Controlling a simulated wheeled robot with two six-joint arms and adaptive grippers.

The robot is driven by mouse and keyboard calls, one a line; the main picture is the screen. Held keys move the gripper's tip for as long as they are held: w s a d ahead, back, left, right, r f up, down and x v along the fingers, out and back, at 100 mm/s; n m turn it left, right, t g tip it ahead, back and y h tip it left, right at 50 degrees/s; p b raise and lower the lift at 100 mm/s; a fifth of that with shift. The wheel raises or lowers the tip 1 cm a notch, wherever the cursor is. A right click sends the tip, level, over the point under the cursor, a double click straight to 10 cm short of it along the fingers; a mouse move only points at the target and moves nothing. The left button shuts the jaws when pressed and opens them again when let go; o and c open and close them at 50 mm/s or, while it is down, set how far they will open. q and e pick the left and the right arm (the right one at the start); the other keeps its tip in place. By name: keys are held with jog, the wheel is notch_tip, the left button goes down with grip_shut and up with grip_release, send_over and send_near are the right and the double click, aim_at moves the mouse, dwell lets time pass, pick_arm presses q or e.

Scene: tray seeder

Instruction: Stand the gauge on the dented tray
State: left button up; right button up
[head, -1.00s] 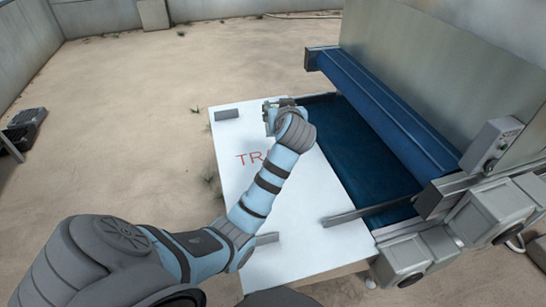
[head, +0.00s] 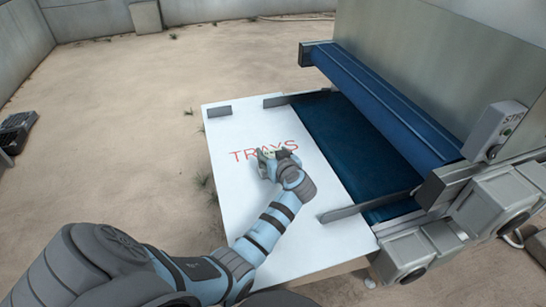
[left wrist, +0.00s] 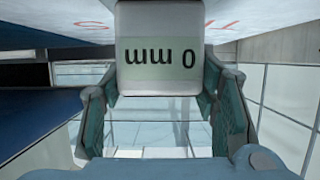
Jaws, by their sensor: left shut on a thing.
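The gauge (left wrist: 160,45) is a pale block with a greenish display that reads "0 mm" upside down in the left wrist view. My left gripper (left wrist: 158,85) is shut on it, with one finger on each side. In the head view my left gripper (head: 270,160) is over the middle of the white table, by the red word TRAYS; the gauge is mostly hidden there. I cannot tell how far above the table the gauge is. I see no dented tray in either view. My right gripper is not in view.
The white table (head: 228,185) is otherwise clear, with low grey guides at its edges, one at the far left (head: 219,111). To its right is a dark blue belt (head: 345,150) under a blue roller housing (head: 385,105). Black crates (head: 15,130) stand far left.

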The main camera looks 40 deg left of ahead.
pick_arm(q)
jog(key=o, duration=1.3)
